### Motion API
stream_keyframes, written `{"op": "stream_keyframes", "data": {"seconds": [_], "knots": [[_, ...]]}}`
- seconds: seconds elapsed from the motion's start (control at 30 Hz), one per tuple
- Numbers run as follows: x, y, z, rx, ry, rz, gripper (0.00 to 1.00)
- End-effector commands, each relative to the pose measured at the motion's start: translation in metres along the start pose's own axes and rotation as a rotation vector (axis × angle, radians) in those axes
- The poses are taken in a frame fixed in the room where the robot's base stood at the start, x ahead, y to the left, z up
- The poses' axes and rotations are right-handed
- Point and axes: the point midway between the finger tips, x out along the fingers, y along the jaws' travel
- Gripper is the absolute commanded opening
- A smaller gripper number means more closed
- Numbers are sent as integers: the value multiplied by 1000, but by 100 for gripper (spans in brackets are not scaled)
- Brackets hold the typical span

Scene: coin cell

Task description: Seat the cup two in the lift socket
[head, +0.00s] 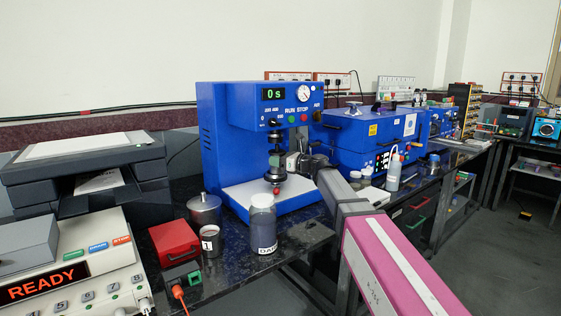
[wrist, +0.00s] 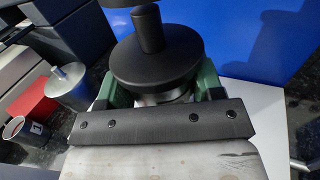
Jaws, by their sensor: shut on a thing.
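My gripper (head: 277,160) is at the blue machine (head: 222,130), under its dark spindle (head: 275,138). In the wrist view its green fingers (wrist: 160,90) are closed on a metal cup (wrist: 172,97), which I take to be cup two. Only a sliver of the cup's side shows; the black disc of the spindle (wrist: 155,58) covers its top from this angle. I cannot tell whether the cup touches the socket.
A cup marked 1 (head: 210,244), a lidded metal pot (head: 204,212), a red box (head: 174,243) and a labelled jar (head: 263,228) stand on the dark bench in front. The machine's white base plate (head: 240,197) has bare room around the spindle. A blue box unit (head: 352,134) is to the right.

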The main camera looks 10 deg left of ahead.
Motion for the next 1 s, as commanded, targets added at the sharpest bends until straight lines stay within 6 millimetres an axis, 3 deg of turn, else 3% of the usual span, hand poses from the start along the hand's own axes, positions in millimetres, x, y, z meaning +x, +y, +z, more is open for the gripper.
{"op": "stream_keyframes", "data": {"seconds": [0.27,1.0], "knots": [[12,-6,1,0,-1,0,26],[11,-5,-13,0,-2,0,26]]}}
